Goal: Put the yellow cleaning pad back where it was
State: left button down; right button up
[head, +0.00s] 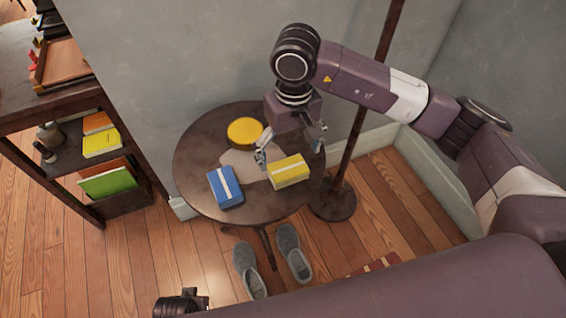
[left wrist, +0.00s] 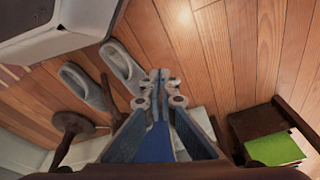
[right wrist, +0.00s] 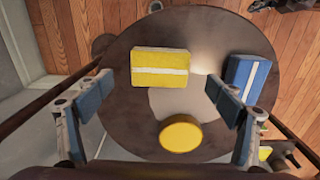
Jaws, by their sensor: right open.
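A rectangular yellow pad (head: 289,171) with a white band lies on the round dark table (head: 190,165), towards its right side. It also shows in the right wrist view (right wrist: 160,58). A round yellow piece (head: 244,131) lies near the table's back; which yellow item is the cleaning pad I cannot tell for sure. A blue pad (head: 226,187) with a white band lies at the front left. My right gripper (head: 290,150) is open and empty above the table, its fingers spread wider than the yellow pad, not touching it. My left gripper (left wrist: 160,80) is shut and empty above the floor.
A pale patch (head: 240,163) shows on the tabletop between the pads. A dark pole with a round base (head: 333,203) stands right of the table. Grey slippers (head: 292,253) lie on the floor in front. A shelf with books (head: 102,142) stands at left. Walls are close behind.

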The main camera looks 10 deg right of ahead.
aim_at(288, 169)
pick_arm(q)
jog(key=shift+s+a+f, duration=0.4)
jog(key=shift+a+f, duration=0.1)
jog(key=shift+f, duration=0.25)
pick_arm(e)
notch_tip(288, 169, up, 6)
jog(key=shift+r, duration=0.25)
pick_arm(q)
jog(key=shift+d, duration=0.1)
